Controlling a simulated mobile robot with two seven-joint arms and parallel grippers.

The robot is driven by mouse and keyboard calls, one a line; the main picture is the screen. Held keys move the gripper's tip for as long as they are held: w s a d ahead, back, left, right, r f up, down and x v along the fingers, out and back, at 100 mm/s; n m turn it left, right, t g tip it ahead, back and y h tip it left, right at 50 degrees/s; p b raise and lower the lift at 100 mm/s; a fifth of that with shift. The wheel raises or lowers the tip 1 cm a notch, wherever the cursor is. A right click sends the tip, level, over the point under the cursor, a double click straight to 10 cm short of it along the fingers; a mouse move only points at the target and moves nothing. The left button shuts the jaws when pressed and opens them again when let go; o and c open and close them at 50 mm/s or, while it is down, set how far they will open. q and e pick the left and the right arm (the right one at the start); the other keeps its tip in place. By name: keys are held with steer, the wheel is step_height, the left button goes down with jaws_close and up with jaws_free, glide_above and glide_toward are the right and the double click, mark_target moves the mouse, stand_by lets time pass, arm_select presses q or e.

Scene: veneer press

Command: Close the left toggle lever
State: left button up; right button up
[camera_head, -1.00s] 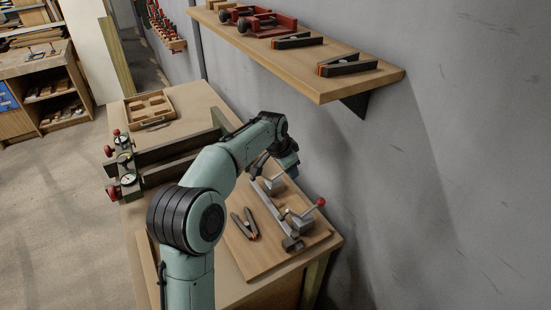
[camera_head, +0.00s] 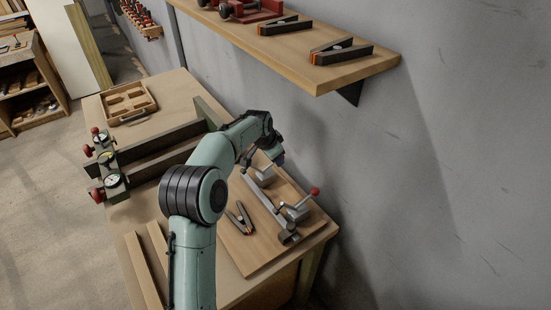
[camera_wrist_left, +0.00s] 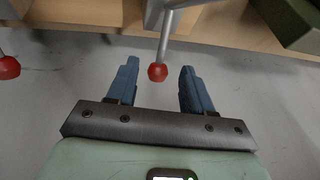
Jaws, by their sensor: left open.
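Two grey toggle clamps sit on a wooden board (camera_head: 256,251). The left clamp (camera_head: 264,174) is partly hidden by my left gripper (camera_head: 276,157), which hangs over it near the wall. The right clamp (camera_head: 297,213) has a raised, slanted lever with a red knob (camera_head: 314,191). In the left wrist view, my left gripper (camera_wrist_left: 160,68) is open with two blue fingers. A grey lever (camera_wrist_left: 165,38) with a red knob (camera_wrist_left: 157,72) reaches in between the fingertips, with gaps visible on both sides. Another red knob (camera_wrist_left: 8,67) shows at the left edge. My right gripper is out of view.
A clamp-like tool (camera_head: 240,217) lies on the board. Dark bars (camera_head: 160,158) with gauges and red knobs stand to the left, with a wooden tray (camera_head: 127,102) behind. A shelf (camera_head: 340,72) juts from the grey wall (camera_head: 450,170) close above my arm.

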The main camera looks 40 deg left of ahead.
arm_select(q)
steer(key=shift+x, duration=1.75)
